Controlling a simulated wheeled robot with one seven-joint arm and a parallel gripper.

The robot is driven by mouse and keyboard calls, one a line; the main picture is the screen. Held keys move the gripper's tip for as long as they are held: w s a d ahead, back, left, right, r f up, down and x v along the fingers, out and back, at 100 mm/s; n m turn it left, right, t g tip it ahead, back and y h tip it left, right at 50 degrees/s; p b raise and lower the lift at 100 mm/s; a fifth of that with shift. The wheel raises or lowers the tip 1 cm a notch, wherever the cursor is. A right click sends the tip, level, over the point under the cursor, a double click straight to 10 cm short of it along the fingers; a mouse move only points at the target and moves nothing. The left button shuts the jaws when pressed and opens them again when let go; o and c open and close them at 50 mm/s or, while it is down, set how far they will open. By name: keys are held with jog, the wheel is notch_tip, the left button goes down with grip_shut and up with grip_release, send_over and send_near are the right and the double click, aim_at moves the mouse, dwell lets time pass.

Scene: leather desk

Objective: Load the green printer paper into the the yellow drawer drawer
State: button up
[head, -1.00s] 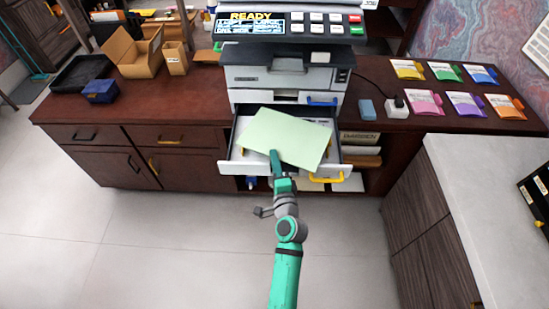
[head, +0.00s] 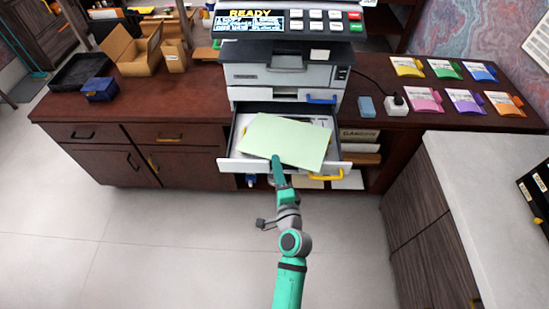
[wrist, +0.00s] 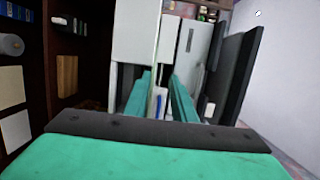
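The pale green printer paper (head: 287,139) lies in the opened drawer with the yellow handle (head: 327,177), turned slightly askew, its front right part near the drawer's white front (head: 245,166). My gripper (head: 276,158) is at the paper's front edge in the head view. In the wrist view my two green fingers (wrist: 163,92) stand apart with a visible gap, and a thin pale green edge of the paper (wrist: 156,45) runs just beyond the left finger. The gripper looks open. Whether a finger still touches the paper is hard to tell.
The printer (head: 285,75) stands above the drawer, with a shut blue-handled tray (head: 322,99). Colored packets (head: 424,99) lie on the desk at right. A grey-topped cabinet (head: 490,190) stands at the front right. Floor at left is clear.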

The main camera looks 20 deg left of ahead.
jog(key=s+d+f+n+h, duration=0.2)
jog(key=s+d+f+h, duration=0.15)
jog(key=s+d, duration=0.55)
jog(key=s+d+f+n+h, duration=0.25)
jog(key=s+d+f, duration=0.2)
jog(key=s, duration=0.85)
jog(key=s+d+r+n+h, duration=0.1)
jog(key=s+r+n, duration=0.3)
jog(key=s, duration=0.4)
jog(key=s+d+r+n+h, duration=0.1)
jog(key=s+r+n, duration=0.2)
jog(key=s, duration=0.5)
jog(key=shift+r+n+h, duration=0.35)
jog(key=shift+r+h, duration=0.05)
jog(key=shift+o, duration=0.6)
jog(key=shift+a, duration=0.15)
